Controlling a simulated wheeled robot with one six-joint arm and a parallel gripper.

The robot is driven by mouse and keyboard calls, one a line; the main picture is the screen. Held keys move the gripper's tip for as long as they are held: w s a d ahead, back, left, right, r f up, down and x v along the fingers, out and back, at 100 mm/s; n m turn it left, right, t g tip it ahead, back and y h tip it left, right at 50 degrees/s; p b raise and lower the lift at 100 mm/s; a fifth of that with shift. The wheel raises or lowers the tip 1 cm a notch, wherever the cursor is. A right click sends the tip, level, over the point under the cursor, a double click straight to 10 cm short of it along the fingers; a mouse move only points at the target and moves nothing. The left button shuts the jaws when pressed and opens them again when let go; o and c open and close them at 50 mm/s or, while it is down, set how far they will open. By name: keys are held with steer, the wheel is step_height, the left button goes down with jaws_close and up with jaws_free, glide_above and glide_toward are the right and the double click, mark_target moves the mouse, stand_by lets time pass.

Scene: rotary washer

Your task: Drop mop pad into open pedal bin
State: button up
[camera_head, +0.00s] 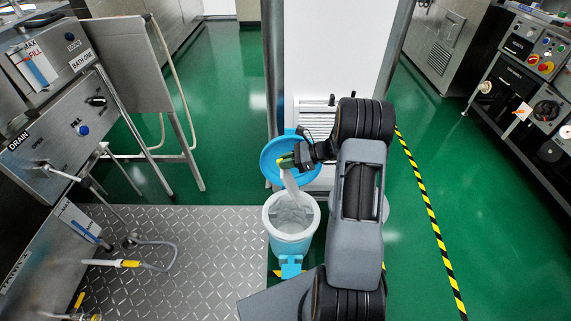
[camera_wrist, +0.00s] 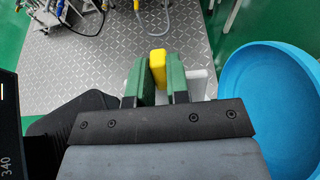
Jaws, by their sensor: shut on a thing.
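My gripper (camera_head: 287,161) is shut on the yellow tab of the mop pad (camera_head: 291,186). The pad hangs down as a pale strip, and in the head view its lower end overlaps the bin's mouth. I cannot tell whether it is inside the rim. In the wrist view my green fingers (camera_wrist: 160,82) grip the yellow tab (camera_wrist: 158,66), and some white pad (camera_wrist: 197,84) shows beside them. The light blue pedal bin (camera_head: 290,243) stands below with a whitish liner inside. Its blue lid (camera_head: 270,165) is raised behind the pad; the lid also fills the wrist view's right side (camera_wrist: 275,110).
A metal tread plate (camera_head: 190,255) lies left of the bin. Steel bath units (camera_head: 60,130) with valves and a hose stand at the left. A white column (camera_head: 330,50) rises behind the bin. Control cabinets (camera_head: 525,90) line the right. Green floor with striped tape (camera_head: 425,200) is clear.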

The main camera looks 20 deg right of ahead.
step_height(320, 180, down, 15)
steer(key=b, duration=1.2)
steer(key=shift+f, duration=0.2)
steer(key=o, duration=0.8)
steer(key=shift+o, duration=0.2)
steer(key=p+v, duration=0.3)
steer(key=v, duration=1)
steer(key=shift+d+r, duration=0.15)
steer(key=shift+d, duration=0.2)
steer(key=shift+s, duration=0.15)
